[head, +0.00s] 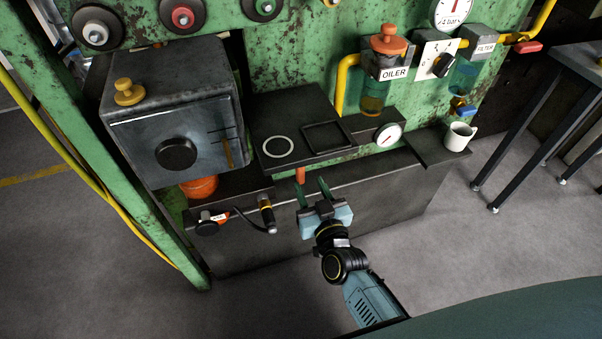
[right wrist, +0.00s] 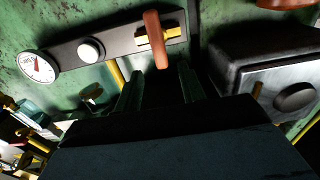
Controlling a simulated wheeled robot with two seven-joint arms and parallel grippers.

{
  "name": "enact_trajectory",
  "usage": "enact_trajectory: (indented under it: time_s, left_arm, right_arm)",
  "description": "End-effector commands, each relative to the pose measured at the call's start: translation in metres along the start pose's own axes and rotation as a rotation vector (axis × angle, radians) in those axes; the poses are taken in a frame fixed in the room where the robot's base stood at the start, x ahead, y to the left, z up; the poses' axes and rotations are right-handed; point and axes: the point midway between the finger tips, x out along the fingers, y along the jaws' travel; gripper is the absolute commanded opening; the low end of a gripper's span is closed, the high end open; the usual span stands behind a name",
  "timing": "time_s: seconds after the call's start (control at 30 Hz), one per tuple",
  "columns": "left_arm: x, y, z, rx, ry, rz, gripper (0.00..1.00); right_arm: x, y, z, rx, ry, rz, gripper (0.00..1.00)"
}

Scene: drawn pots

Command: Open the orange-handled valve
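The valve's orange handle (head: 300,174) shows as a short upright bar under the front edge of the dark shelf in the head view; the shelf hides its upper part. In the right wrist view the orange handle (right wrist: 156,42) hangs across a brass valve body (right wrist: 172,34) on a dark panel. My right gripper (head: 312,186) is open, with its two green fingers apart, just below and in front of the handle. In the right wrist view the fingers (right wrist: 160,72) are empty and the handle lies beyond their tips, roughly between them. I see no contact. My left gripper is not in view.
The dark shelf (head: 250,129) with a ring and a square frame juts out above the handle. A grey box (head: 175,110) with a black knob stands left. A gauge (head: 388,135) and a white mug (head: 459,136) are right.

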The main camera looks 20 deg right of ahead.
Motion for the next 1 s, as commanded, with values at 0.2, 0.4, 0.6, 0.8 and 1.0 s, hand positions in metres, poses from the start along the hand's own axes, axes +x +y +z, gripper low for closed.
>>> enact_trajectory:
  time_s: [0.2, 0.4, 0.6, 0.8, 1.0]
  left_arm:
    - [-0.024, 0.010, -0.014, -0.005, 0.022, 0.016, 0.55]
    - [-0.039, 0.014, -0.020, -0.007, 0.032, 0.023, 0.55]
    - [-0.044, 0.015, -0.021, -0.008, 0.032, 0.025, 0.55]
    - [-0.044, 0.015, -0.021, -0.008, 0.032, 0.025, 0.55]
    - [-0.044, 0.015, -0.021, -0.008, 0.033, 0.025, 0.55]
  right_arm:
    - [0.041, 0.000, 0.001, 0.001, 0.001, 0.000, 0.40]
    - [0.059, -0.001, 0.001, 0.001, -0.001, 0.000, 0.40]
    - [0.063, -0.001, 0.001, 0.001, -0.002, -0.001, 0.40]
    - [0.063, -0.001, 0.001, 0.000, -0.002, -0.001, 0.37]
    - [0.063, -0.001, 0.001, 0.000, -0.002, -0.001, 0.11]
